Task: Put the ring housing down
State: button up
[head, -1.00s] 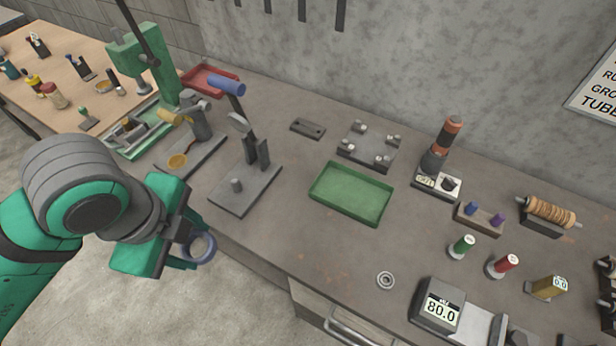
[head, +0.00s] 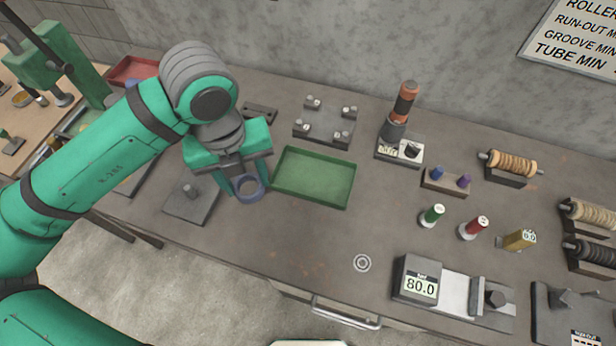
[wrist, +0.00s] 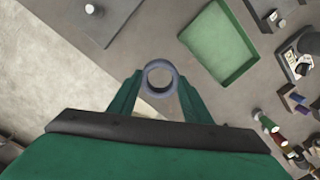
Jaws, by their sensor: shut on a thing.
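My gripper (head: 247,188) is shut on the ring housing (head: 249,196), a blue-grey ring. In the wrist view the ring housing (wrist: 160,66) sits between the two green fingertips (wrist: 159,84), with its opening facing the camera. The gripper holds it over the bench, just left of the green tray (head: 345,180) in the head view. The tray is empty and also shows at the upper right of the wrist view (wrist: 228,75). How high the ring is above the bench is hard to tell.
A grey plate with a peg (head: 190,207) lies left of the gripper. A small metal ring (head: 362,263) lies on the bench (head: 300,235), with clear room around it. A four-post fixture (head: 325,125) stands behind the tray. A gauge reading 80.0 (head: 420,287) stands at front right.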

jog(key=w+d+m, duration=0.2)
jog(key=d, duration=0.1)
send_near(314, 179)
jog(key=shift+s+a+f+m, duration=0.3)
jog(key=shift+a+f, duration=0.1)
jog(key=shift+a, duration=0.05)
jog(key=shift+w+d+f, duration=0.3)
jog(key=shift+d+f, duration=0.1)
jog(key=shift+f, duration=0.15)
jog(key=shift+w+d+f, duration=0.1)
jog(key=shift+d+f, duration=0.05)
jog(key=shift+f, duration=1.6)
jog(key=shift+f, duration=0.15)
jog(key=o, duration=1.4)
